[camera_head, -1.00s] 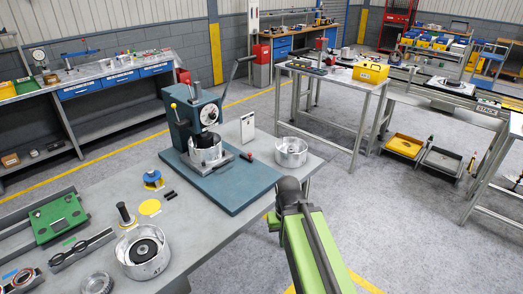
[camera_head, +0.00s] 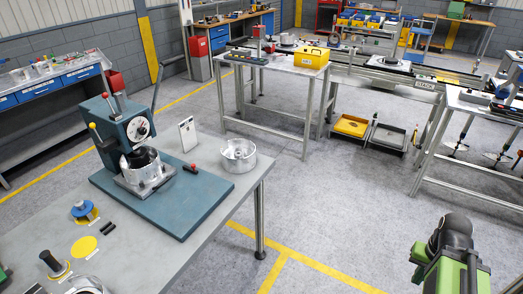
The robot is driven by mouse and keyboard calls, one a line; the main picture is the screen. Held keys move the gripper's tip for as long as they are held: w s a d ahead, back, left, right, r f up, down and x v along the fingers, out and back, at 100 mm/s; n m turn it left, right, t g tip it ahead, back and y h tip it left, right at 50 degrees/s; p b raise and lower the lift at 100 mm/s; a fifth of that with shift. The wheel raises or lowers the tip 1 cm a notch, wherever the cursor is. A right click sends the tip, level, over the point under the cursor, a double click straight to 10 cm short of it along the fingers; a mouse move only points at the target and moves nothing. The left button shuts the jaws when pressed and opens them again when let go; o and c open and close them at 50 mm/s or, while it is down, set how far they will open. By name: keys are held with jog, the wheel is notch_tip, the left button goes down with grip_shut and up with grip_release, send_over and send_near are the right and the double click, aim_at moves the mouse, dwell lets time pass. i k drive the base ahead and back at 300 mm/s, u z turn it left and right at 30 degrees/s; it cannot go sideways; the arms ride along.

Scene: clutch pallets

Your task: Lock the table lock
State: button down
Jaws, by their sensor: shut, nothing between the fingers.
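A dark teal press (camera_head: 128,130) with a round dial stands on a teal base plate (camera_head: 205,205) on the grey workbench. A silver round fixture (camera_head: 143,174) with a black part in it sits under the press head. A small red-tipped handle (camera_head: 191,168) is low at the fixture's right side. It may be the table lock, but I cannot tell its position. A long black lever (camera_head: 157,86) rises from the press. My green and black arm shows at the lower right, well apart from the press. My gripper's fingers do not show.
A silver round housing (camera_head: 238,155) and a white upright card (camera_head: 187,134) stand behind the base plate. A blue-topped part (camera_head: 84,210) and a yellow disc (camera_head: 84,246) lie at the left front. Open floor (camera_head: 340,215) lies between the workbench and my arm.

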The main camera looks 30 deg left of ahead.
aim_at(192, 169)
jog(key=z, duration=0.05)
jog(key=i, duration=1.85)
jog(key=u, duration=5.8)
jog(key=i, duration=0.1)
jog(key=z, duration=2.9)
jog(key=k, duration=0.1)
jog(key=u, duration=0.4)
jog(key=i, duration=0.5)
jog(key=u, duration=0.15)
